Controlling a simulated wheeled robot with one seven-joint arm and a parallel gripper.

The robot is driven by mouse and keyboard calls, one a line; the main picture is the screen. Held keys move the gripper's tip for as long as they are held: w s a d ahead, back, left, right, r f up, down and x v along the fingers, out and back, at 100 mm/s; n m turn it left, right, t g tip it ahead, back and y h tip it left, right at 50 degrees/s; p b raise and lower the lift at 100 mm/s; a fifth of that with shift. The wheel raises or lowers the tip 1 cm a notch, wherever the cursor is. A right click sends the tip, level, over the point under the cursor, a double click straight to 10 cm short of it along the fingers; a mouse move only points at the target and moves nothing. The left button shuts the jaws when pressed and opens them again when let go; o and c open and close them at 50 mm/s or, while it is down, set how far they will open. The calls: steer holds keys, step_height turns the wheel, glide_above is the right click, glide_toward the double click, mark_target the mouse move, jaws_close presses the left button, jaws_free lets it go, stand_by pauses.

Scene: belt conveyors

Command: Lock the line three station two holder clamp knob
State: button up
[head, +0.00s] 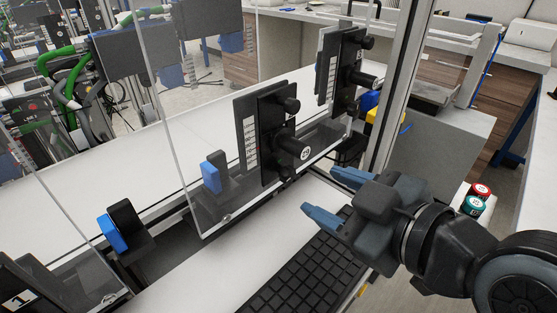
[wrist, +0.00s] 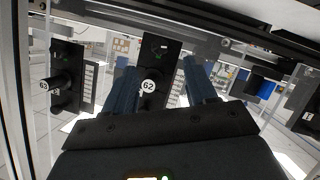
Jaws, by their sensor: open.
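A black holder panel (head: 268,120) stands behind the near conveyor edge, with a large protruding knob (head: 290,145) bearing a round white label and a smaller knob (head: 290,105) above it. In the wrist view a label reading 62 (wrist: 149,86) shows on this panel, between my fingers. A second black panel (head: 340,62) with knobs stands farther right; its knob (wrist: 58,82) is labelled 63 in the wrist view. My gripper (head: 320,190) is open and empty, its blue-grey fingers pointing at the first panel, short of the large knob. I cannot tell which knob is the clamp.
A clear guard panel (head: 165,120) stands left of the first holder. A black keyboard-like grid (head: 300,270) lies below my gripper. A metal post (head: 392,90) rises behind it. Red (head: 480,190) and green (head: 474,206) buttons sit at right. White conveyor belts run behind the panels.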

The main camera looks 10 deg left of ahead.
mark_target(291, 176)
steer(key=x, duration=0.8)
steer(key=shift+a+p, duration=0.15)
steer(key=shift+p, duration=0.2)
jaws_close()
